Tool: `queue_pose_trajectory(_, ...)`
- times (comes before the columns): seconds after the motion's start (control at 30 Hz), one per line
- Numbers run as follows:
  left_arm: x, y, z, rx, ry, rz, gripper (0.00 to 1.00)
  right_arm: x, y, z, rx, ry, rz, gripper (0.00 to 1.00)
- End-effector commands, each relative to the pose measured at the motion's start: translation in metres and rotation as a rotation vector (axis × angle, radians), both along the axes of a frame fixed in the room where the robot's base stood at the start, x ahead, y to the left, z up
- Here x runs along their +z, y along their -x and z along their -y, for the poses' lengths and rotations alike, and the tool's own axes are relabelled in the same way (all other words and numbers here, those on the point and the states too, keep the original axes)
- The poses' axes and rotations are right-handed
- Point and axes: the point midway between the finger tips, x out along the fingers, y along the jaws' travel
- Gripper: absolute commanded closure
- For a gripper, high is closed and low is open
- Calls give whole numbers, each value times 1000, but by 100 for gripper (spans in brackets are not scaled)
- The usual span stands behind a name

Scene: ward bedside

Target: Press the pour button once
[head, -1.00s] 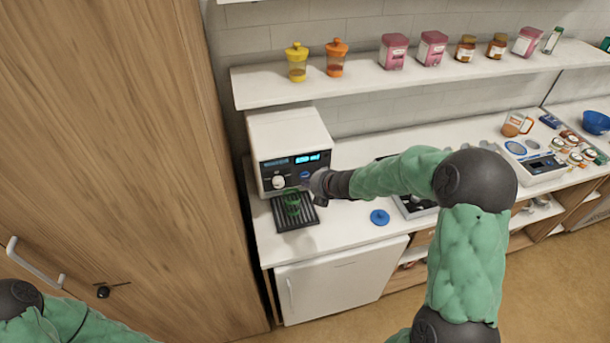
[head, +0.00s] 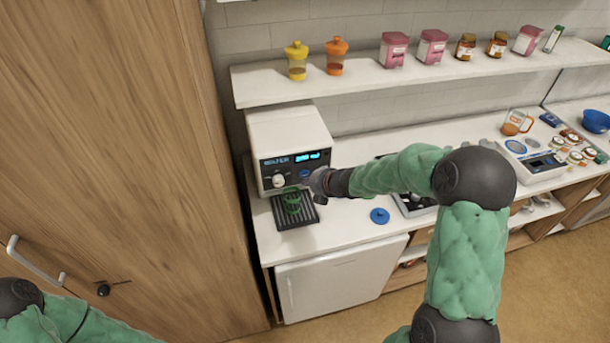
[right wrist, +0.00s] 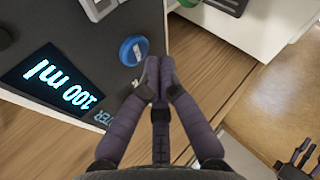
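The white dispenser (head: 288,132) stands on the counter with a dark front panel, two lit displays and a pale knob (head: 278,181). Its round blue button (head: 305,173) also shows in the right wrist view (right wrist: 133,50), near a display reading 100 ml (right wrist: 62,85). My right gripper (head: 313,186) is in front of the panel. In the right wrist view its fingertips (right wrist: 160,68) are together and empty, close beside the button; I cannot tell whether they touch. A green cup (head: 292,199) stands on the drip tray (head: 301,217). My left gripper (right wrist: 300,158) shows at the wrist view's corner, fingers spread.
A blue lid (head: 380,216) lies on the counter to the right of the dispenser. A shelf (head: 330,88) with jars and bottles runs above. A scale-like device (head: 541,165) stands further right. A tall wooden cabinet (head: 110,150) closes off the left side.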

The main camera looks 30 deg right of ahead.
Motion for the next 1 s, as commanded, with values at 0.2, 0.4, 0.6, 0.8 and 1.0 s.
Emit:
queue_pose_trajectory(0.2,0,0,0,0,0,0,60,0,0,0,0,0,0,100)
queue_pose_trajectory(0.4,0,0,0,0,0,0,60,0,0,0,0,0,0,100)
queue_pose_trajectory(0.6,2,0,0,0,0,0,60,1,-5,1,0,0,0,100)
queue_pose_trajectory(0.8,3,0,0,0,0,0,60,0,-8,2,-1,-1,0,100)
queue_pose_trajectory(1.0,3,0,0,0,0,0,60,0,-8,2,0,0,0,100)
